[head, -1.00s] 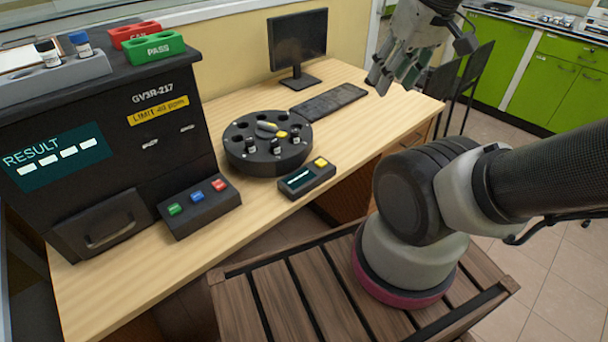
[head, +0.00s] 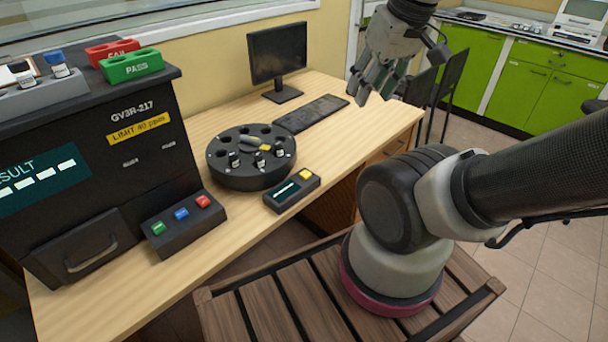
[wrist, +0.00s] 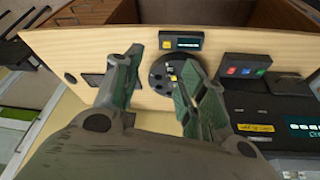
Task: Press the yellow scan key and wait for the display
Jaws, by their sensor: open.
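The yellow scan key (head: 306,174) sits on a small black scanner box with a teal display (head: 286,189), near the front edge of the desk. The display shows a pale line, too small to read. In the wrist view the yellow key (wrist: 167,45) and the display (wrist: 189,43) show beyond the fingertips. My gripper (head: 372,92) is open and empty. It hangs in the air above the desk's right end, up and to the right of the scanner, not touching it. In the wrist view the two fingers (wrist: 160,75) stand well apart.
A round black carousel (head: 250,178) with several vials stands behind the scanner. A black analyser (head: 95,190) with RESULT screen and a three-button panel (head: 182,222) are to the left. A monitor (head: 287,55) and keyboard (head: 311,112) are at the back. Bare desk lies right of the scanner.

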